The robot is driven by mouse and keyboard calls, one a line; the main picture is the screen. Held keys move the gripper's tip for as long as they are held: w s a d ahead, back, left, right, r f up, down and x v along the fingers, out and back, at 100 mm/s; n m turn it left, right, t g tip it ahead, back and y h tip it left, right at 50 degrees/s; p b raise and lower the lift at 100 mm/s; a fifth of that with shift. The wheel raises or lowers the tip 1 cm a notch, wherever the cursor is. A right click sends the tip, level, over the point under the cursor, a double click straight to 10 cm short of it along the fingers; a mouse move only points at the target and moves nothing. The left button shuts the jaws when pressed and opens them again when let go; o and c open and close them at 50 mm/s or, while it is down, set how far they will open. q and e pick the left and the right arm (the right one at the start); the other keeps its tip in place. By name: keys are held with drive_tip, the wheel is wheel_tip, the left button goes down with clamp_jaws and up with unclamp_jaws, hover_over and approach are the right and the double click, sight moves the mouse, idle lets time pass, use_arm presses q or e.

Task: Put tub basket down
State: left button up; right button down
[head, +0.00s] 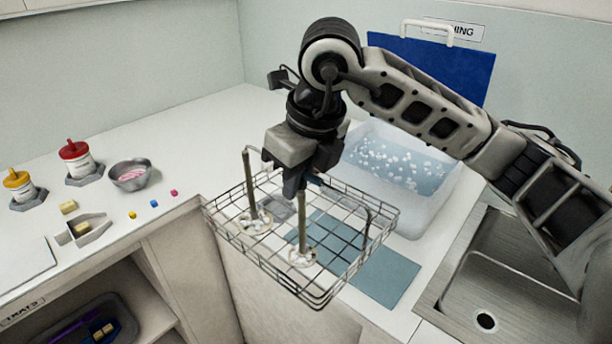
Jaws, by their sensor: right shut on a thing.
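My right gripper (291,183) is shut on the wire tub basket (345,268), near the upper middle of it. The exact spot gripped is partly hidden by the gripper. The basket is a shallow rectangular grid, held above the inner corner of the counter and partly out over its front edge. Two rods with pale discs (302,257) at their lower ends stand in it. A translucent tub (421,207) of foamy water is behind it to the right. My left gripper is out of view.
A blue-grey mat (390,275) lies on the counter below and right of the basket. A metal sink (505,275) is at the right. Red (78,158) and yellow (18,183) capped jars, a grey bowl (130,174) and small coloured cubes are at the left. A blue board (440,65) stands at the back.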

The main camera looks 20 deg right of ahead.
drive_tip(key=shift+r, duration=0.9)
